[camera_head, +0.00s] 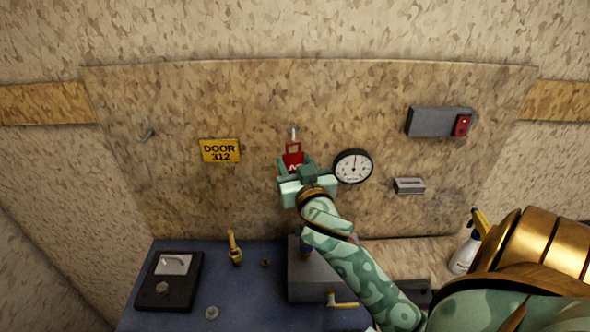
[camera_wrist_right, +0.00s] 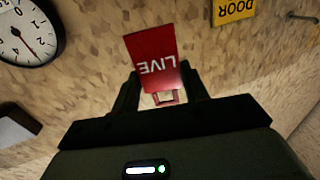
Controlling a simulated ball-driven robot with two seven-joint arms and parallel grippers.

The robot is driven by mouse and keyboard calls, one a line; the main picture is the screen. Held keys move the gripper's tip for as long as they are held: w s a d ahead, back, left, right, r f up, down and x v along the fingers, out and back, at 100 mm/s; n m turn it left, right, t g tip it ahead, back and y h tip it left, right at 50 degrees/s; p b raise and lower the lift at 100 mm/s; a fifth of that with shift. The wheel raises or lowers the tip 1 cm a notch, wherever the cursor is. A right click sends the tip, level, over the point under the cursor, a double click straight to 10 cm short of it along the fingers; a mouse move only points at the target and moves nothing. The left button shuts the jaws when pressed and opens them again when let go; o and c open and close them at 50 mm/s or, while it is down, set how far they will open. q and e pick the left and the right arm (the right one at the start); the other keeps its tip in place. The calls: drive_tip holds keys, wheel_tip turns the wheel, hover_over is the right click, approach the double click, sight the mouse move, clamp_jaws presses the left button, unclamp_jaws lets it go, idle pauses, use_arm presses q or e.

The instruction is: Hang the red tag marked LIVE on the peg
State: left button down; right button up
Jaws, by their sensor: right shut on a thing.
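The red tag (camera_head: 293,159) is in my right gripper (camera_head: 296,172), held upright against the view of the wall board. In the right wrist view the tag (camera_wrist_right: 151,58) shows the white word LIVE upside down, between the gripper's fingers (camera_wrist_right: 160,92). Its red open loop is at the top in the head view. A pale metal peg (camera_head: 293,132) sticks out of the board just above the loop; I cannot tell whether they touch. A second peg or hook (camera_head: 147,134) is at the board's left. My left gripper is not in view.
A grey box with a red switch (camera_head: 440,122) is farther right. A blue bench top (camera_head: 222,285) with several items is below.

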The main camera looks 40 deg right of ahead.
drive_tip(key=shift+w+d+f+b, duration=0.25)
drive_tip(key=shift+w+d+b, duration=0.05)
drive_tip(key=shift+w+d, duration=0.6)
drive_tip(key=shift+w+d+f+b, duration=0.3)
drive_tip(key=shift+w+d, duration=0.45)
drive_tip(key=shift+w, duration=0.2)
drive_tip(key=shift+w+d+f+b, duration=0.2)
drive_tip(key=shift+w+d+b, duration=0.1)
drive_tip(key=shift+w+d, duration=0.6)
drive_tip(key=shift+w+a, duration=0.1)
drive_tip(key=o, duration=1.2)
drive_tip(key=shift+c, duration=0.2)
